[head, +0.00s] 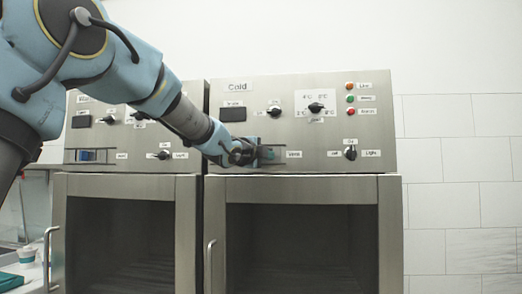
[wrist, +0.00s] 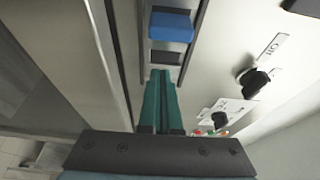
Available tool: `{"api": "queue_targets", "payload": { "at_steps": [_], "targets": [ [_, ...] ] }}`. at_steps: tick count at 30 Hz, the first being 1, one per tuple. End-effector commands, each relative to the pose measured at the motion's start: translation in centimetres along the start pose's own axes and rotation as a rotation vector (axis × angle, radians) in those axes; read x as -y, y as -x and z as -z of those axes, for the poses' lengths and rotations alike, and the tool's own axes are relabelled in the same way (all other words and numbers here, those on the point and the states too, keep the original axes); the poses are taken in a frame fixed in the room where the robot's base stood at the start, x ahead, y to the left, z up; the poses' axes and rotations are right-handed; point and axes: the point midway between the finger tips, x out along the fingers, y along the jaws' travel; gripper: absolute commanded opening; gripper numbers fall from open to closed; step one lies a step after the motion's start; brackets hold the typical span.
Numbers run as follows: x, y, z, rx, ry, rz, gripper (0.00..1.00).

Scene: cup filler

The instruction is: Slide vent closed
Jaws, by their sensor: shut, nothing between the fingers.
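The vent on the panel of the cabinet marked Cold shows in the wrist view as a long slot with a blue slider (wrist: 171,27) and a dark opening (wrist: 165,57) beside it. My gripper (wrist: 162,74) has green fingers, shut together and empty. Its tips are at the slot, by the dark opening, apart from the blue slider in the picture. I cannot tell if they touch the panel. In the head view my gripper (head: 265,153) is in front of this vent, left of its label (head: 294,154), and hides the slider and most of the slot.
Knobs (head: 316,108) and coloured lamps (head: 350,98) sit on the same panel. Below is a glass door with a vertical handle (head: 210,266). A second cabinet on the left has its own vent with a blue slider (head: 88,155). The tiled wall (head: 450,160) at right is clear.

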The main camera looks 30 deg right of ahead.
Motion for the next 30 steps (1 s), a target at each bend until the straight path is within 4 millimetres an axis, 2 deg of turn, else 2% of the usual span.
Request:
{"api": "queue_targets", "payload": {
  "at_steps": [1, 6, 20, 27, 30],
  "targets": [
    [0.7, 0.6, -1.4, 0.010, -0.001, -0.002, 0.00],
    [0.4, 1.2, -3.0, 0.007, -0.001, -0.002, 0.00],
    [0.1, 1.5, -3.6, 0.005, 0.000, -0.001, 0.00],
    [0.3, 2.4, -6.3, 0.008, -0.002, -0.001, 0.00],
    [0.2, 2.6, -6.7, 0.007, 0.000, 0.000, 0.00]
  ]
}}
